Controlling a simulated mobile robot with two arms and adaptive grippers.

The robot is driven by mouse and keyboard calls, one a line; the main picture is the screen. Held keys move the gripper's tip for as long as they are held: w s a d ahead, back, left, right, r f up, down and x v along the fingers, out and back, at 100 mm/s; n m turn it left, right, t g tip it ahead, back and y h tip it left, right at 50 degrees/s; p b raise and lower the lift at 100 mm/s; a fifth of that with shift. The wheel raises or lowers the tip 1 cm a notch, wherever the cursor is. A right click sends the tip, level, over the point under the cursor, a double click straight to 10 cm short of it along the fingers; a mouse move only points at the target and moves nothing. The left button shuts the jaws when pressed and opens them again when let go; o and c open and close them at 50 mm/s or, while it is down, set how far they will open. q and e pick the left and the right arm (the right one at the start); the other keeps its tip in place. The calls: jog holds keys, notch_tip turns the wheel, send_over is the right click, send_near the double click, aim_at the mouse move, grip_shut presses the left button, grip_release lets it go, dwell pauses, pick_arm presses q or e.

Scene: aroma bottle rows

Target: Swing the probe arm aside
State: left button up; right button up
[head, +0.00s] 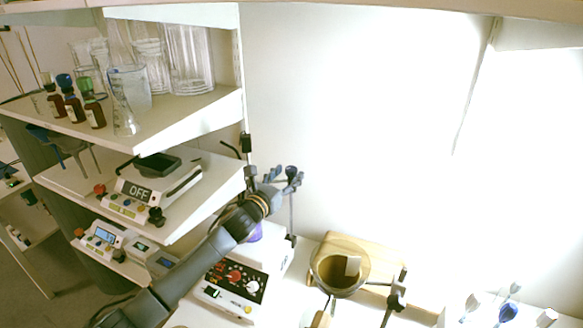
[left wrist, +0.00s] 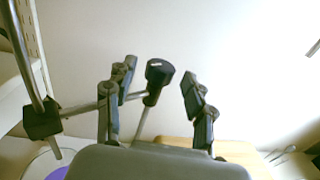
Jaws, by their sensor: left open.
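The probe arm shows in the left wrist view as a thin metal bar (left wrist: 82,108) running from a black clamp (left wrist: 42,120) on an upright rod. At its outer end is a probe with a black cap (left wrist: 158,74) and a thin slanted shaft. In the head view the probe cap (head: 291,172) shows among my left gripper's fingers. My left gripper (head: 283,179) is open, its fingers on either side of the probe in the left wrist view (left wrist: 158,84). I see a gap on the right; contact on the left is unclear.
Below my left arm stands a white device with a black knob panel (head: 232,284). To the right are a wooden block (head: 385,262), a round glass vessel (head: 338,284) and a clamp stand (head: 398,292). Shelves with glassware (head: 188,60) and an "OFF" instrument (head: 135,192) stand left.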

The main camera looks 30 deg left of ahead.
pick_arm(q)
jog(key=shift+w, duration=1.4)
grip_shut()
